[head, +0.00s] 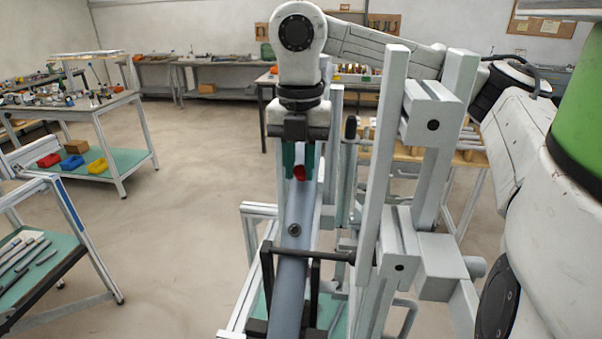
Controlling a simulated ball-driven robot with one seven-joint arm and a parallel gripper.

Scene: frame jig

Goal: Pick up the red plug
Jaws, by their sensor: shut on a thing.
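The red plug (300,173) is in the middle of the head view, low between the green fingers of my gripper (299,172). My gripper points down and is shut on the plug. The plug is partly hidden by a finger. It sits in front of or over a long grey tube (293,260) that slopes up and away from the front of the jig. I cannot tell whether the plug touches the tube.
A dark round fitting (294,230) is on the tube below the gripper. A black bracket (266,265) straddles the tube. Tall grey frame posts (388,140) stand close on the right. A cart with rods (35,265) is at left; the floor between is open.

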